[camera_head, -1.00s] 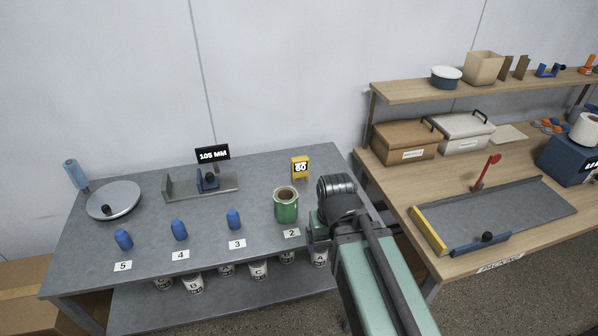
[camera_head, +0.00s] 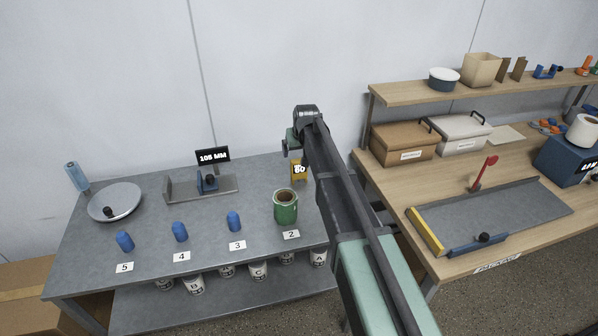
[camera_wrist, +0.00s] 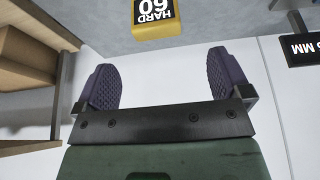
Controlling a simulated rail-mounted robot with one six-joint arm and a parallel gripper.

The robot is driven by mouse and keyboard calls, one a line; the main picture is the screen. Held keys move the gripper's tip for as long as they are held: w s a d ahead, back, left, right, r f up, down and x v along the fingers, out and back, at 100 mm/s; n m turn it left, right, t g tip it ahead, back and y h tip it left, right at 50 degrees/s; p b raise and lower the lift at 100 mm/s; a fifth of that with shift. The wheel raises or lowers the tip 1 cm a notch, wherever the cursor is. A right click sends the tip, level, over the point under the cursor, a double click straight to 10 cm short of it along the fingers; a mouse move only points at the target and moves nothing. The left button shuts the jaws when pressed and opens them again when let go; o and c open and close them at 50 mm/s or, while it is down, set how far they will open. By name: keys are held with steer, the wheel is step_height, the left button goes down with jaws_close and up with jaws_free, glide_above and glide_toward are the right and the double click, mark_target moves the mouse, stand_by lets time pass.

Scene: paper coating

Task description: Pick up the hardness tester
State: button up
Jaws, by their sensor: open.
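The hardness tester is a small yellow block (camera_head: 299,173) with a black "60" label, standing at the back right of the grey table. In the wrist view it shows (camera_wrist: 155,28) at the top, with "HARD 60" upside down, beyond and between my fingertips. My gripper (camera_wrist: 163,75) is open and empty, its two dark ridged pads wide apart. In the head view my gripper (camera_head: 291,146) is above the tester, close to the back wall. My arm covers the table's right edge there. The gripper does not appear to touch the tester.
A green cylinder (camera_head: 286,207) stands in front of the tester. A stand with a "105 MM" sign (camera_head: 213,156) is to the left. Several blue pieces (camera_head: 180,231) line the front. A wooden bench with a shelf (camera_head: 410,92) is at the right.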

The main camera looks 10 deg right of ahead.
mark_target(299, 160)
steer(key=b+x, duration=0.3)
steer(key=x, duration=0.2)
steer(key=shift+f+b, duration=0.25)
steer(key=shift+b, duration=0.1)
steer(key=shift+r, duration=0.15)
steer(key=b+x, duration=0.5)
steer(key=shift+s+d+f, duration=0.15)
steer(key=shift+d+f, duration=0.1)
steer(key=shift+r+p, duration=0.25)
steer(key=shift+p, duration=0.05)
steer(key=shift+c, duration=0.3)
steer(key=c, duration=1)
